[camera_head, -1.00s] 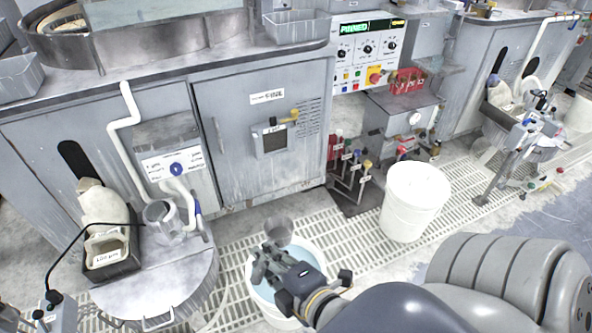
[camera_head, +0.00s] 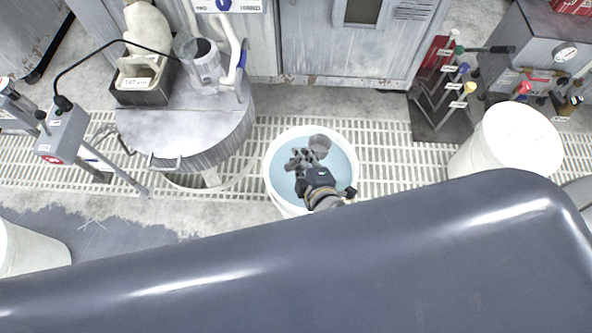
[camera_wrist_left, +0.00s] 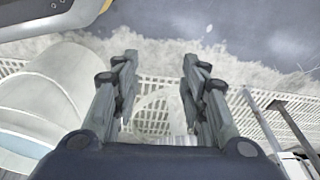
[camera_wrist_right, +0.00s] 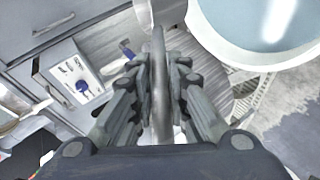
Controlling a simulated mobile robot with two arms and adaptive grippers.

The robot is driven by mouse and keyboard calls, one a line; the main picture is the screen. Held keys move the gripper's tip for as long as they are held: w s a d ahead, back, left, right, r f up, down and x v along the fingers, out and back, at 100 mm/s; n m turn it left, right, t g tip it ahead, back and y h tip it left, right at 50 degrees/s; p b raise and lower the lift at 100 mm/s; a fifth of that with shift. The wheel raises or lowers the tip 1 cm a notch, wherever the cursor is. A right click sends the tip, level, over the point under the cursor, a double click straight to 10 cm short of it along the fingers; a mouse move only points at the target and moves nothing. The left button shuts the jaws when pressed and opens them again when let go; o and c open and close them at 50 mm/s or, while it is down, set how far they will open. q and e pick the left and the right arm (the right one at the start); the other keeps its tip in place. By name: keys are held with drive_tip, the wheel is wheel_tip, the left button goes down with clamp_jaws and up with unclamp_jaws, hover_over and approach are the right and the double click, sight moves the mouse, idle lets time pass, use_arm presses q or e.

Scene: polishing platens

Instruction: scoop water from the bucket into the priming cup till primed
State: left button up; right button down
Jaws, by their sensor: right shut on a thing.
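The white bucket (camera_head: 272,178) of light blue water stands on the floor grating in the middle of the head view. My right gripper (camera_head: 300,160) is over the bucket, shut on a grey scoop (camera_head: 320,143). The scoop's round bowl shows just beyond the fingers; I cannot tell whether it holds water. In the right wrist view the scoop's grey handle (camera_wrist_right: 158,85) stands between the fingers, and the bucket (camera_wrist_right: 235,52) is at upper right. The clear priming cup (camera_head: 203,65) stands on the grey drum to the left. My left gripper (camera_wrist_left: 158,85) is open and empty.
The round grey drum (camera_head: 200,125) also carries a dark tray (camera_head: 145,95) with a beige bottle. A valve stand (camera_head: 440,100) and another white bucket (camera_head: 508,140) are at right. A post with a grey box (camera_head: 62,135) stands at left.

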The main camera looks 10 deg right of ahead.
drive_tip(key=f, duration=0.1)
drive_tip(key=a+f, duration=0.1)
drive_tip(key=f, duration=0.1)
drive_tip(key=shift+w+a, duration=0.25)
drive_tip(key=shift+w, duration=0.05)
use_arm(q)
drive_tip(key=s+f+p, duration=0.2)
drive_tip(key=s+f, duration=0.2)
drive_tip(key=f, duration=0.2)
drive_tip(key=w+r+b, duration=0.2)
drive_tip(key=r+b, duration=0.1)
drive_tip(key=r, duration=0.8)
drive_tip(key=w+r+t+b, duration=0.1)
drive_tip(key=r+b, duration=0.3)
drive_tip(key=r, duration=0.8)
drive_tip(key=shift+w, duration=0.75)
use_arm(e)
wheel_tip(320, 180, down, 13)
drive_tip(key=w+d+m+g+y, duration=0.2)
drive_tip(key=m+g+y, duration=0.1)
drive_tip(key=shift+d+r, duration=0.15)
drive_tip(key=shift+d, duration=0.25)
use_arm(q)
drive_tip(key=shift+a, duration=0.1)
